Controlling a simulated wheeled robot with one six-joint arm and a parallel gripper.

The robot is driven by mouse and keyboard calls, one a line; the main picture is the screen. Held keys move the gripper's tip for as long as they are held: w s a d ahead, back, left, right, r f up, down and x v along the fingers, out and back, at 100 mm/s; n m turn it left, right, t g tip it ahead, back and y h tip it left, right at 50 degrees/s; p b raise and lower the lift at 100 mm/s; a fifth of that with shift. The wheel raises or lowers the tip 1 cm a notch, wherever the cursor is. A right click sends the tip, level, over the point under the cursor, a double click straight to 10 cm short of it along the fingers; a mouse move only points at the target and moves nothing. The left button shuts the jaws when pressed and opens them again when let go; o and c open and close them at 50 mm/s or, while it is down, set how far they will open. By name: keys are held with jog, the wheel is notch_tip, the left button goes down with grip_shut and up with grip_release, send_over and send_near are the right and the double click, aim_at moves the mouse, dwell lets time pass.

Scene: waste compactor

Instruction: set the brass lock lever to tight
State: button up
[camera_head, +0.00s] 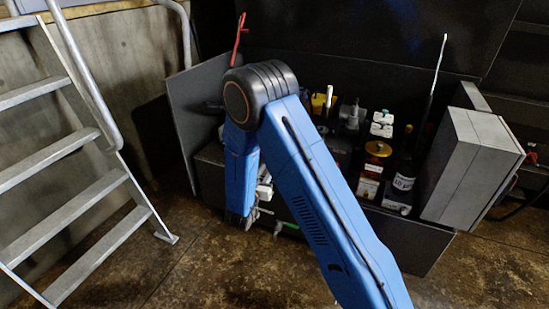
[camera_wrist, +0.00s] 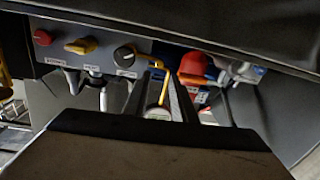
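A grey control panel in the wrist view carries a brass-yellow lever (camera_wrist: 80,46), which lies roughly level. It sits between a red button (camera_wrist: 42,37) and a black round knob (camera_wrist: 125,55). Small labels lie below these controls, too small to read. My gripper (camera_wrist: 157,76) shows as two dark fingers with a gap between them, right of the lever and apart from it. In the head view, my blue arm bends down in front of the machine. The lever cannot be made out there.
In the wrist view, a red rounded object (camera_wrist: 194,64) stands right of the panel, and a dark overhang (camera_wrist: 220,28) runs above it. In the head view, metal stairs (camera_head: 70,165) stand at left, and bottles and boxes (camera_head: 378,150) crowd the machine. Floor lies clear at lower left.

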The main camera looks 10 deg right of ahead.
jog(key=x, duration=1)
jog(key=shift+w+d, duration=0.1)
jog(key=shift+w, duration=0.05)
grip_shut()
